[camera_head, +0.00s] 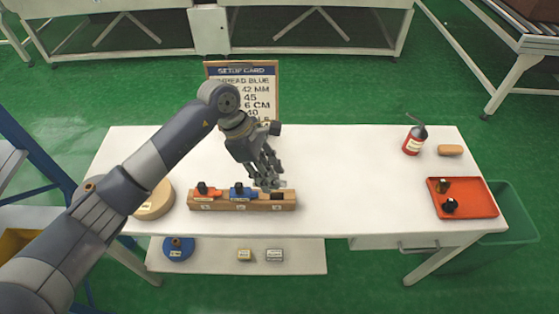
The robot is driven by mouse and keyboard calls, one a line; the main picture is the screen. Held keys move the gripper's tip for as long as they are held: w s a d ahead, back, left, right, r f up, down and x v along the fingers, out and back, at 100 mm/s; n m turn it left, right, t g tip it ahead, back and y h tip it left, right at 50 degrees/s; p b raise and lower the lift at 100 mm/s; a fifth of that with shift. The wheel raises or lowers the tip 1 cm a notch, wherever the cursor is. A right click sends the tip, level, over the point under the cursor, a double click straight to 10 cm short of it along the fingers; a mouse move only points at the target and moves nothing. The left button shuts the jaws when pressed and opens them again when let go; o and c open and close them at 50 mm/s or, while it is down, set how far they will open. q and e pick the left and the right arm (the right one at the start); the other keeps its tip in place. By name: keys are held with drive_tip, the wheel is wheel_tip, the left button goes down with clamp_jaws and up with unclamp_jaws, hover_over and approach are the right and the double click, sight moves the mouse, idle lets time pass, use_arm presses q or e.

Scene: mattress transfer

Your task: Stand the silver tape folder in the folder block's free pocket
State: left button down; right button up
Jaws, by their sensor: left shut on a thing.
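The wooden folder block (222,206) lies along the table's front edge, left of centre. An orange folder (207,193) stands in its left pocket and a blue folder (241,191) in its middle pocket. The right pocket (279,196) shows as a dark opening. My left gripper (271,183) points down just above that right end and is shut on a small grey-silver piece, the silver tape folder (277,184). The fingers hide most of it, and I cannot tell whether it touches the block. My right gripper is out of view.
A setup card (268,90) stands behind my left arm. A round tan object (155,203) sits left of the block. The white table's (350,180) middle is clear.

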sight(279, 176)
use_arm(q)
drive_tip(key=shift+w+d+f+n+t+b, duration=0.15)
drive_tip(key=shift+w+d+f+n+b, duration=0.3)
drive_tip(key=shift+f+b, duration=0.45)
drive_tip(key=shift+w+d+f+n+t+b, duration=0.2)
drive_tip(key=shift+w+d+f+n+b, duration=0.3)
drive_tip(key=shift+b, duration=0.6)
drive_tip(key=shift+w+d+f+n+t+b, duration=0.15)
drive_tip(key=shift+w+d+f+n+b, duration=0.2)
drive_tip(key=shift+f+b, duration=0.6)
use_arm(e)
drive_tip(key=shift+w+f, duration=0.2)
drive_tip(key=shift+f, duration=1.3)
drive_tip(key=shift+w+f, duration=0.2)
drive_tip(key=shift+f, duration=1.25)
use_arm(q)
drive_tip(key=shift+r+b, duration=0.1)
drive_tip(key=shift+b, duration=0.25)
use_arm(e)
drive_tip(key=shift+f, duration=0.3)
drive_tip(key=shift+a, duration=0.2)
use_arm(q)
drive_tip(key=shift+b, duration=0.6)
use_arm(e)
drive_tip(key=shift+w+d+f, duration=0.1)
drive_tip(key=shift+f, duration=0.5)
